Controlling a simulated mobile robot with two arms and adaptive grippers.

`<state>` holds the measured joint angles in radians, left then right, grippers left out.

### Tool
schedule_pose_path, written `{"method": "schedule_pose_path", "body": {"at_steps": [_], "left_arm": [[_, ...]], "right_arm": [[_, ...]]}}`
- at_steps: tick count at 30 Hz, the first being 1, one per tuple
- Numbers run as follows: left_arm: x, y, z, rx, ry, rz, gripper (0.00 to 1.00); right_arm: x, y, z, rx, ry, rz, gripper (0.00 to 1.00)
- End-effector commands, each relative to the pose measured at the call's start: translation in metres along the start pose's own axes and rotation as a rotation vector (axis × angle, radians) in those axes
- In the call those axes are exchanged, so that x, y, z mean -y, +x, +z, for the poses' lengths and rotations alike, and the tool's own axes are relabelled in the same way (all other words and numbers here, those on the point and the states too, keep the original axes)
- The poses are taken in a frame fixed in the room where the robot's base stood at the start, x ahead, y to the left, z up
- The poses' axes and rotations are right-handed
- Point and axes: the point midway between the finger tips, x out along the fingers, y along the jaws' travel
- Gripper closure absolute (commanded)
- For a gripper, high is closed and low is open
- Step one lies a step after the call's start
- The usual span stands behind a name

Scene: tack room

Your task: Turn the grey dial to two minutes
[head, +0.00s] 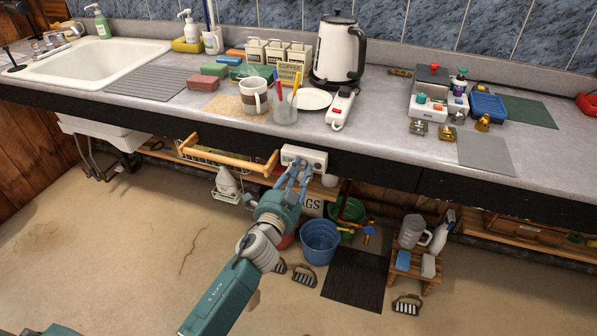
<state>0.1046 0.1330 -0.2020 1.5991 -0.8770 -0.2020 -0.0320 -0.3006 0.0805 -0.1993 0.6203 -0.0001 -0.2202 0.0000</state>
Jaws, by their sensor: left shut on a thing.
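A white box (314,156) is fixed at the front edge of the counter, just below the worktop. My left gripper (294,168) reaches up to the front of this box from below. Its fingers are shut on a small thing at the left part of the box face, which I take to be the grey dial. The fingers cover the dial, so its pointer and any minute marks cannot be read. A small dark spot shows on the right of the box face. My right gripper is not in view.
The counter (190,60) above holds a kettle (338,50), a mug (253,96) and a power strip (341,108). Below are a blue bucket (320,242), a wooden stool (402,271) and a wooden rack (215,158). The floor at left is clear.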

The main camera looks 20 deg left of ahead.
Motion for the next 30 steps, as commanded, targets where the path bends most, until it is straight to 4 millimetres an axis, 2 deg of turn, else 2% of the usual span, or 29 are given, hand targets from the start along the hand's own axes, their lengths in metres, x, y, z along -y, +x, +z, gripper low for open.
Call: {"method": "schedule_pose_path", "body": {"at_steps": [2,21,30], "left_arm": [[0.0057,0.0017,-0.0064,-0.013,0.074,-0.010,1.00],[0.0023,0.0014,-0.0065,-0.012,0.676,-0.010,1.00],[0.0003,0.0012,-0.0057,-0.011,0.897,-0.009,1.00]], "right_arm": [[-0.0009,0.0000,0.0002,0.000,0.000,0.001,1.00],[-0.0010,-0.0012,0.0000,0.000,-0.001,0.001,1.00],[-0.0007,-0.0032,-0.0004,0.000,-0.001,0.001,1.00]]}}
